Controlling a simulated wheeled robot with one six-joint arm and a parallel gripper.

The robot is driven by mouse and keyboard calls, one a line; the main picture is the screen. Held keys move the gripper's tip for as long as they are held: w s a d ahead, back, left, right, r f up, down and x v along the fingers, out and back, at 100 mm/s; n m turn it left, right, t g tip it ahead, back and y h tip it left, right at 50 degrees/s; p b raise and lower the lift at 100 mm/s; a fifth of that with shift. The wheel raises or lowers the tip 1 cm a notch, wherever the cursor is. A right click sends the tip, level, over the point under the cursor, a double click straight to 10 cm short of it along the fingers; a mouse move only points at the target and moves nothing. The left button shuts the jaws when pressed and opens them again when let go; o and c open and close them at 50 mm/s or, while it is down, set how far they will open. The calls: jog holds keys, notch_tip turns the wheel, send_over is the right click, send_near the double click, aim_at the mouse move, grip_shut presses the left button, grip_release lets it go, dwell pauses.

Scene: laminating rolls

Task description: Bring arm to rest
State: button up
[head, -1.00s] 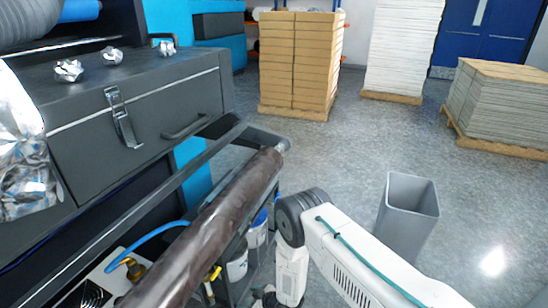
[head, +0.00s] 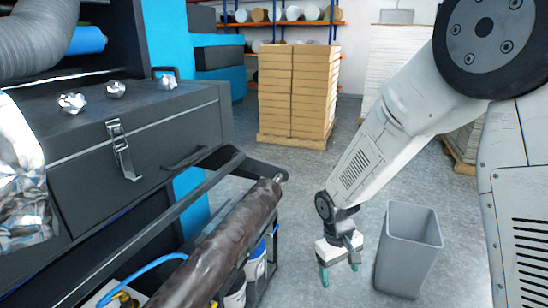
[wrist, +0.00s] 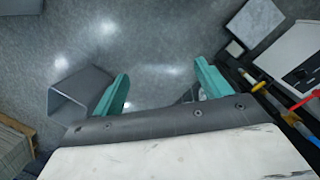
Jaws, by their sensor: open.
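My gripper (head: 340,264) hangs from my white arm, fingers pointing down, between the dark roll and the grey bin in the head view. Its two teal fingers are apart, with nothing between them. In the wrist view the open fingers (wrist: 160,88) show grey floor beyond them. The gripper is clear of the things around it.
A grey bin (head: 408,250) stands on the floor just right of my gripper. A dark roll (head: 225,240) lies along the machine at left. A dark toolbox (head: 150,135) bears several crumpled foil balls. Stacked boxes (head: 296,95) stand on a pallet behind. Floor between is clear.

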jog(key=s+d+r+m+t, duration=0.1)
jog(key=s+d+r, duration=0.3)
jog(key=s+r, duration=0.8)
jog(key=s+d+r+m+t+y, duration=0.1)
jog(key=s+d+r+m, duration=0.2)
jog(key=s+r, duration=0.9)
jog(key=d, duration=0.2)
jog(key=shift+s+d+r+m+y, duration=0.3)
jog(key=shift+r+m, duration=0.05)
jog(key=shift+m, duration=0.05)
